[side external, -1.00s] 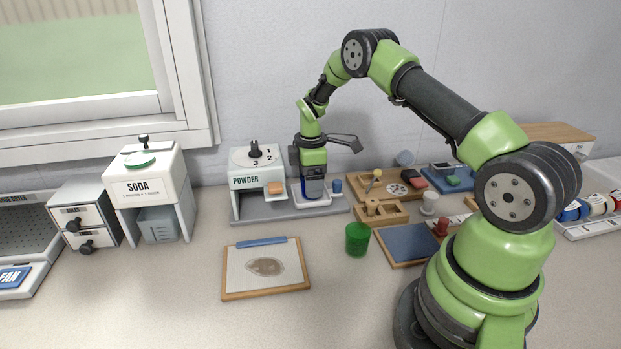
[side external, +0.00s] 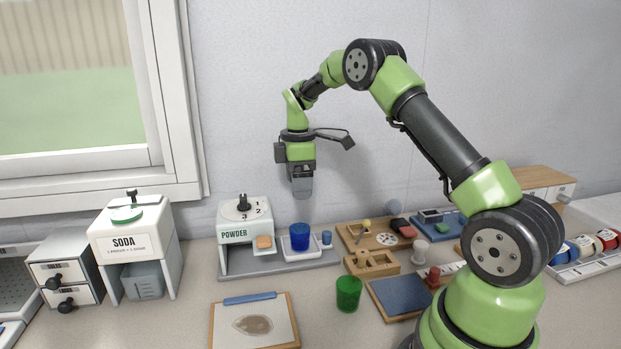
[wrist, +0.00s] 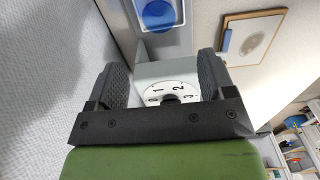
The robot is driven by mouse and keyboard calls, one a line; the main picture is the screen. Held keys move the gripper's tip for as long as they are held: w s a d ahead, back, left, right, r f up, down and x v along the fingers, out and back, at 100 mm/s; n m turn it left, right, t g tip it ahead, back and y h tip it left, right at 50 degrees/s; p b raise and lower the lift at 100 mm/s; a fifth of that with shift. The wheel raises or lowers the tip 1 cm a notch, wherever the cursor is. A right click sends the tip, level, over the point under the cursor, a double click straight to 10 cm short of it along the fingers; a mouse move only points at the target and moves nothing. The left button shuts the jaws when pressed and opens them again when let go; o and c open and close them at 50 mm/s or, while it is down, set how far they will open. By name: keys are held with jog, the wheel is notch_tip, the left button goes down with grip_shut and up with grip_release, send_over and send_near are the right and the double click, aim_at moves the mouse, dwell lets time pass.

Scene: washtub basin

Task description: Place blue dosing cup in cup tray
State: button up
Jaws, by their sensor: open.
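The blue dosing cup (side external: 300,237) stands upright in the white cup tray (side external: 318,252), on the grey base beside the powder dispenser (side external: 246,222). In the wrist view the cup (wrist: 158,14) shows at the top, inside the pale tray. My gripper (side external: 302,194) is open and empty, well above the cup and apart from it. In the wrist view its two fingers (wrist: 164,85) are spread wide, with the dispenser's numbered dial (wrist: 170,94) visible between and below them.
A green cup (side external: 348,293) and a clipboard (side external: 255,322) are on the counter in front. The soda dispenser (side external: 130,240) stands at left. Wooden trays (side external: 371,262) with small items lie to the right.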

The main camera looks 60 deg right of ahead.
jog(key=s+a+r+m+t, duration=0.3)
jog(key=s+a+r+m, duration=0.3)
jog(key=a+r, duration=0.6)
jog(key=s+a+r+m+t+y, duration=0.1)
jog(key=s+a+m+t, duration=0.1)
jog(key=s, duration=0.6)
jog(key=s+a+r+m+t+y, duration=0.1)
jog(key=s+a+m, duration=0.3)
jog(key=s, duration=0.4)
jog(key=shift+s+a+r+m+t, duration=0.25)
jog(key=shift+a+m+t, duration=0.15)
jog(key=shift+a+t, duration=0.25)
